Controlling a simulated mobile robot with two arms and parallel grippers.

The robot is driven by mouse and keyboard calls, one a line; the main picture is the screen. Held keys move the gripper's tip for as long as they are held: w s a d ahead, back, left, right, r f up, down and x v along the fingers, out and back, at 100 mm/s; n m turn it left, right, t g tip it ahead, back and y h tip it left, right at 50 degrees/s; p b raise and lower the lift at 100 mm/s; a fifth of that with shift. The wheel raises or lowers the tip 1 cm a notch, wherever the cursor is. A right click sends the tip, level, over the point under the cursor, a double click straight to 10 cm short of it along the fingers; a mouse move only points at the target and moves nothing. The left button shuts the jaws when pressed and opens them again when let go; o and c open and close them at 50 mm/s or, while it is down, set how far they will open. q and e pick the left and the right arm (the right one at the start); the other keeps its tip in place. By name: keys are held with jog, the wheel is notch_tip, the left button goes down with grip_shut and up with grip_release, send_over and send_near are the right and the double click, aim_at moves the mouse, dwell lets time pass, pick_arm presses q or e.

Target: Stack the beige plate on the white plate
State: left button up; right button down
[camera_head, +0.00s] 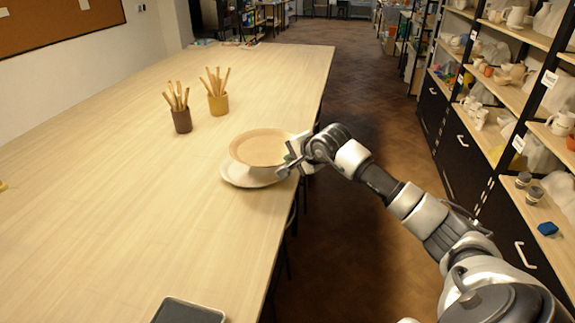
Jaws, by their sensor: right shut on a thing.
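The beige plate (259,147) is in the head view, near the right edge of the long wooden table. It is over the white plate (243,180), whose front and left rim shows beneath it. Whether the two plates touch is too small to tell. My right gripper (289,163) comes in from the right and is shut on the right rim of the beige plate. The back part of the white plate is hidden by the beige plate. My left gripper is not in view.
A dark brown cup (182,121) and a yellow cup (218,105), both holding wooden sticks, stand behind and left of the plates. A dark tablet-like object (188,311) lies at the table's front. The left of the wooden table (90,220) is mostly clear. Shelves of pottery (505,95) stand right.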

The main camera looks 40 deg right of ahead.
jog(key=shift+w+f, duration=0.35)
jog(key=shift+w, duration=0.5)
jog(key=shift+f, duration=0.2)
notch_tip(320, 180, down, 4)
jog(key=shift+r+p, duration=0.15)
jog(key=shift+p, duration=0.6)
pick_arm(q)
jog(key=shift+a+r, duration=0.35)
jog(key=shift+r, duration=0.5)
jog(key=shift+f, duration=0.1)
pick_arm(e)
jog(key=shift+f+b, duration=0.6)
jog(key=shift+b, duration=0.2)
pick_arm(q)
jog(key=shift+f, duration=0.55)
pick_arm(e)
jog(key=c, duration=1.3)
grip_release()
jog(key=shift+s, duration=0.1)
jog(key=shift+o, duration=0.2)
